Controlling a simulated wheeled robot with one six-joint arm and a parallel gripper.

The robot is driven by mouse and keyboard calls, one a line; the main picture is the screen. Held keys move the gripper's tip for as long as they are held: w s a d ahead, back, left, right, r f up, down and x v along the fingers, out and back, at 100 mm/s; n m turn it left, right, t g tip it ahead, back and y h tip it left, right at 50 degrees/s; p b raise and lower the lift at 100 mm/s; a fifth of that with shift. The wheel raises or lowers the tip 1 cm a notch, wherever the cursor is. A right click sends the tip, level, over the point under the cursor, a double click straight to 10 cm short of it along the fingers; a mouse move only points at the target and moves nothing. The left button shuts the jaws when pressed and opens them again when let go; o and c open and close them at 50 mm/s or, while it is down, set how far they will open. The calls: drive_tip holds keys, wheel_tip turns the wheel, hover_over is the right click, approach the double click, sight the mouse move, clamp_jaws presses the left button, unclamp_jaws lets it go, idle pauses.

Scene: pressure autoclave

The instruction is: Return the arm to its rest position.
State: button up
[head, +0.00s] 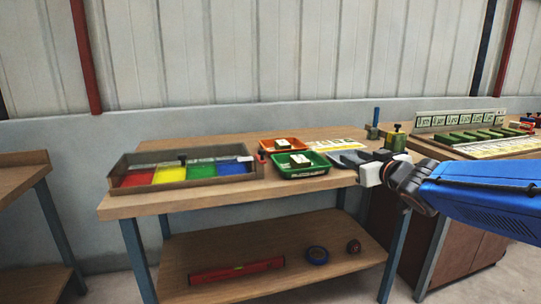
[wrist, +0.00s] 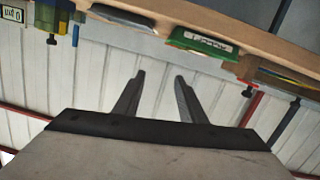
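My blue arm (head: 480,195) reaches in from the right in the head view. My gripper (head: 345,157) is in front of the right part of the workbench (head: 230,200), its dark fingers pointing towards the bench and the wall. In the wrist view, which is turned upside down, the two fingers of my gripper (wrist: 160,76) stand apart with nothing between them. Only the wall panels show behind them. The gripper appears to touch nothing.
The bench holds a sorting tray (head: 130,165) with coloured compartments, an orange bin (head: 283,146) and a green bin (head: 301,172). A red level (head: 236,271) and blue tape (head: 317,255) lie on the lower shelf. A second bench (head: 510,150) stands at right.

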drive_tip(key=s+d+f+m+g+h, duration=0.25)
drive_tip(key=s+d+f+h, duration=0.2)
drive_tip(key=s+d, duration=0.25)
drive_tip(key=s+a+f+g, duration=0.1)
drive_tip(key=s+f+g, duration=0.2)
drive_tip(key=s+f, duration=0.2)
drive_tip(key=s+f+m+g, duration=0.1)
drive_tip(key=s+f, duration=0.4)
drive_tip(key=s, duration=0.7)
drive_tip(key=s+a+f+g, duration=0.1)
drive_tip(key=s+f+g, duration=0.3)
drive_tip(key=s, duration=0.5)
wheel_tip(320, 180, down, 2)
drive_tip(key=shift+a+f+m+g+y, duration=0.1)
drive_tip(key=shift+a+m+g+y, duration=0.25)
drive_tip(key=shift+y, duration=0.1)
drive_tip(key=shift+w+d, duration=0.1)
